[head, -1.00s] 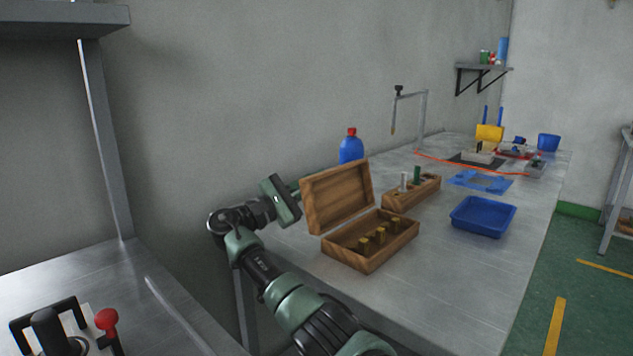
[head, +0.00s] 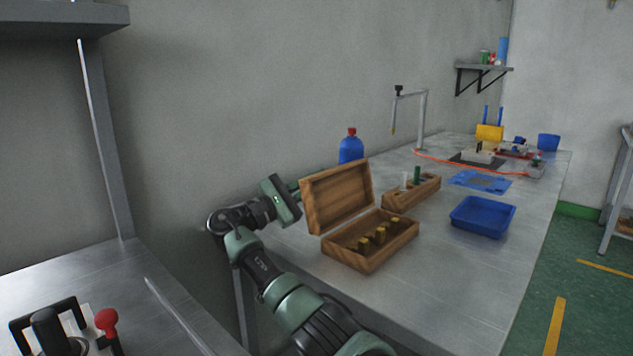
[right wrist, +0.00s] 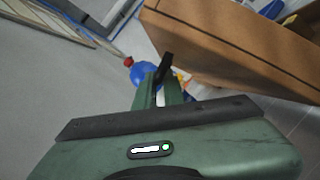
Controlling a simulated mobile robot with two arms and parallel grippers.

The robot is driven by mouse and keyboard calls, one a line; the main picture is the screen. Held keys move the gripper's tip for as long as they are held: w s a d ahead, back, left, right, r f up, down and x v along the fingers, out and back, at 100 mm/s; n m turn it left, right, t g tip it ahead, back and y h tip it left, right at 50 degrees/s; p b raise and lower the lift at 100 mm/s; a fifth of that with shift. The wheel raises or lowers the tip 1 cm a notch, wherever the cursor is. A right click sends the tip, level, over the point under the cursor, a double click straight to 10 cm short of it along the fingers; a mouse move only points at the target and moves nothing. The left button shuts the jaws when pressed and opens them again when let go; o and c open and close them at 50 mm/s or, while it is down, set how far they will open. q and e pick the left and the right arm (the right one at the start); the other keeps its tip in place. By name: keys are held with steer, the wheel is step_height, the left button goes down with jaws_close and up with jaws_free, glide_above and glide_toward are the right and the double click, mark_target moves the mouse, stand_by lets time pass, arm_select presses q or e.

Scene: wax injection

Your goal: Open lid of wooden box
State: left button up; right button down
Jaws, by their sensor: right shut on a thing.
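The wooden box (head: 372,262) stands on the long metal table with its lid (head: 338,195) raised, tilted slightly back past upright on the hinge side. Several brass-coloured pieces (head: 380,235) stand inside. My right gripper (head: 297,187) is at the lid's left edge, its fingers partly hidden behind the lid. In the right wrist view, the lid (right wrist: 225,50) fills the upper right, and the fingers (right wrist: 163,82) are close together at its edge; the exact contact is hard to see. My left gripper is out of view.
A wooden rack (head: 412,190) with small bottles stands behind the box. A blue tray (head: 483,216) lies to the right. A blue bottle with red cap (head: 351,148) stands behind the lid by the wall. The table front right of the box is clear.

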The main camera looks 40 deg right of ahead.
mark_target(325, 173)
steer(key=shift+r, duration=0.1)
stand_by(0.3)
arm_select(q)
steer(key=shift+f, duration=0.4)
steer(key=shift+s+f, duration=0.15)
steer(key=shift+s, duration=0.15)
arm_select(e)
steer(key=s+m, duration=0.1)
steer(key=r+m+y, duration=0.1)
steer(key=s+r+m+g, duration=0.1)
steer(key=m, duration=0.1)
steer(key=shift+s+d+r, duration=0.1)
steer(key=shift+s, duration=0.2)
steer(key=shift+w, duration=0.1)
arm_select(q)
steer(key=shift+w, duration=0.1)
arm_select(e)
steer(key=c, duration=1.5)
jaws_free()
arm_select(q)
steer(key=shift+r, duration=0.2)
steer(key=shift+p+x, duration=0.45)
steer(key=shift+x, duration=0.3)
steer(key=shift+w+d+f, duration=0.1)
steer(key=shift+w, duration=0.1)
arm_select(e)
steer(key=shift+v, duration=3.95)
